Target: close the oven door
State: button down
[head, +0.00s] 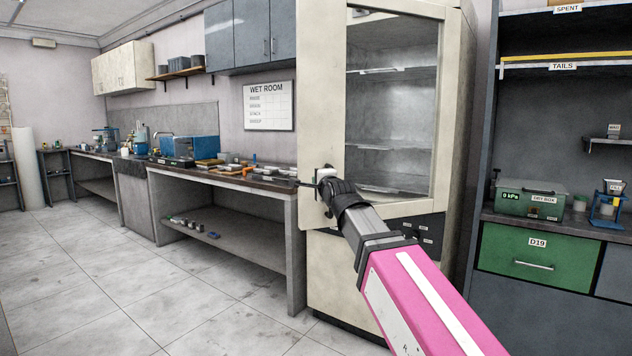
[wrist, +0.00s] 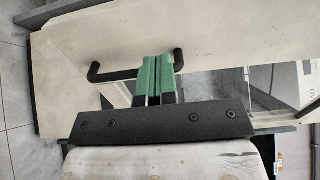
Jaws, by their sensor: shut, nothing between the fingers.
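The oven is a tall cream cabinet (head: 335,285). Its door (head: 318,90) has a large window with shelves behind it. The door stands partly open: its lower edge slants differently from the cabinet base, with the left side swung out. My gripper (head: 326,180) is at the lower left of the door, in front of the handle, and mostly hides it. In the wrist view the black bar handle (wrist: 112,75) crosses behind my gripper (wrist: 151,62), whose green fingers are shut together with nothing between them. I cannot tell whether the fingertips touch the handle or door.
A long bench (head: 230,182) with tools and small items stands left of the oven. To the right, a dark shelf unit holds a green dry box (head: 530,203) above a green drawer (head: 530,258). The tiled floor (head: 150,290) at the left is clear.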

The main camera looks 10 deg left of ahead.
aim_at(306, 173)
jog(key=x, duration=1.2)
jog(key=shift+w+a, duration=0.1)
jog(key=shift+a, duration=0.05)
